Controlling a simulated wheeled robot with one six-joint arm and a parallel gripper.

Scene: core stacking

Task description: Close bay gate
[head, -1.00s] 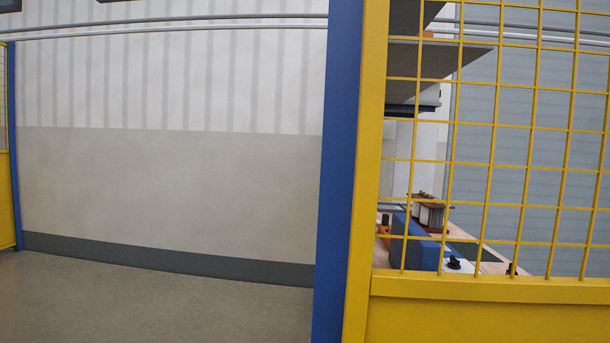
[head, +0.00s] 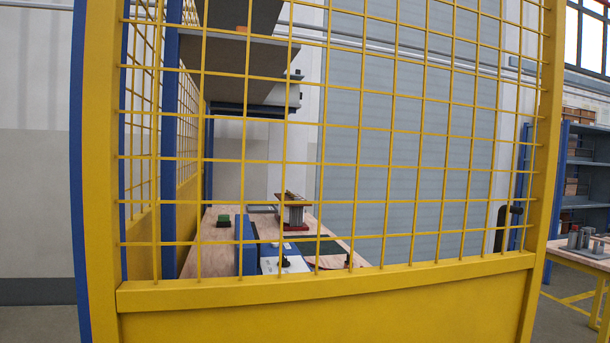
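A yellow-framed panel with wire mesh above and a solid yellow lower part, which looks like the bay gate (head: 330,290), fills most of the head view. Its left upright stands against a blue post (head: 80,170). Its right upright (head: 545,150) has open space beyond it, with no post against it in view. A dark handle-like part (head: 510,215) shows close to the right upright; I cannot tell whether it is fixed to the gate. My gripper is not in view.
Behind the mesh is a wooden bench (head: 218,262) with a blue block, a green item and a brown-topped part (head: 293,210). Grey shelves (head: 245,55) hang above it. At the right are a blue rack (head: 585,165) and another table (head: 575,258).

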